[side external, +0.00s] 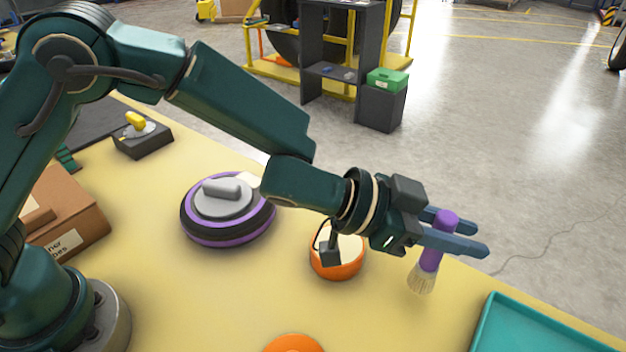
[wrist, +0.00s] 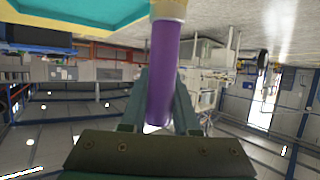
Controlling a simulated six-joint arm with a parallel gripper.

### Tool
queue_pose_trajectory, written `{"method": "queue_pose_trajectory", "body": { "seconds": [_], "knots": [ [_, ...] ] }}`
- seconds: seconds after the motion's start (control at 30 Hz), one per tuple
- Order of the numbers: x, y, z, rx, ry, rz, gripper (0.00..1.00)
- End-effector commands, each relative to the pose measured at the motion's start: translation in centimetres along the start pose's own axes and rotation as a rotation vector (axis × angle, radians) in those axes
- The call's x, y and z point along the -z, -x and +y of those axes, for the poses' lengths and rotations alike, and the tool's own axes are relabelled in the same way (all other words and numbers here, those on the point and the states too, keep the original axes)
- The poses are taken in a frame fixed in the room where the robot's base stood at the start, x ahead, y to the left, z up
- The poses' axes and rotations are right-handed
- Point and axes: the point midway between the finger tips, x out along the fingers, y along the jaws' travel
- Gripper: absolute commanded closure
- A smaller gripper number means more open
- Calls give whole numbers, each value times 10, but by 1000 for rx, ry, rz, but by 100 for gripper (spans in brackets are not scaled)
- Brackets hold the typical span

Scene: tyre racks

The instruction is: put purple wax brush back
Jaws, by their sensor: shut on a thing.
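The purple wax brush (side external: 435,246) has a purple handle and pale bristles that point down. It is tilted slightly and held above the yellow table near its far right edge. My gripper (side external: 453,243) is shut on the handle, with a finger on either side. In the wrist view the purple handle (wrist: 163,70) stands between the two fingers (wrist: 160,100). The bristles are mostly cut off at the top of that view. I cannot tell from the side whether the bristle tips touch the table.
A teal tray (side external: 492,322) lies at the lower right. An orange bowl (side external: 337,271) with pale contents stands below my wrist. A purple and black round thing with a grey handle (side external: 228,217) is left of it. Another orange thing (side external: 293,344) shows at the bottom edge. A cardboard box (side external: 72,222) stands at left.

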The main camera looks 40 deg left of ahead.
Motion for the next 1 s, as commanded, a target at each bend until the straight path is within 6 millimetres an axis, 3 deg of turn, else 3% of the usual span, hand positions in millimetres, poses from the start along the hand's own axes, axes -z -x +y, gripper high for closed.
{"method": "queue_pose_trajectory", "body": {
  "seconds": [0.3,0.73,0.77,0.8,1.0],
  "knots": [
    [-35,-14,0,0,2,-2,100],
    [-40,-16,0,0,1,0,100],
    [-39,-16,0,0,0,0,60],
    [-39,-16,0,0,0,0,44],
    [-39,-16,0,0,1,0,41]
  ]
}}
